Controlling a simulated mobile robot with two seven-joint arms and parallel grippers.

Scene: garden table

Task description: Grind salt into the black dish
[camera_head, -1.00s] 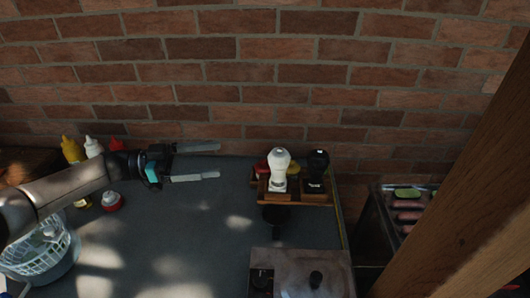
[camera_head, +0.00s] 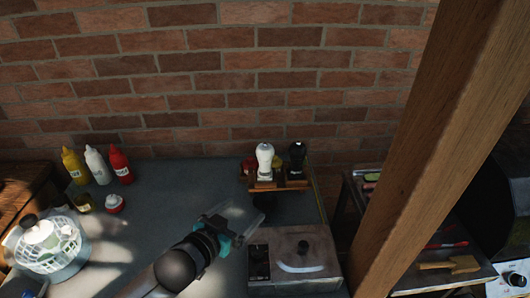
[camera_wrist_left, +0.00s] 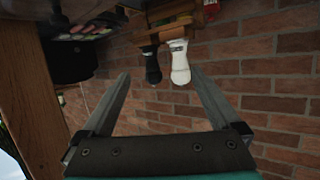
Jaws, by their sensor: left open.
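The white grinder (camera_head: 265,160) and the black grinder (camera_head: 297,158) stand upright side by side in a wooden rack (camera_head: 280,184) near the wall. Both show upside down in the left wrist view, the white one (camera_wrist_left: 180,66) and the black one (camera_wrist_left: 152,66), between the finger lines and some way beyond them. My left gripper (camera_head: 250,209) is open and empty, in front of the rack. My right gripper is not in view.
Yellow, white and red bottles (camera_head: 96,166) stand at the back left. A white basket (camera_head: 48,246) is at the left. The middle of the table (camera_head: 180,200) is clear. A wooden post (camera_head: 440,130) rises at the right.

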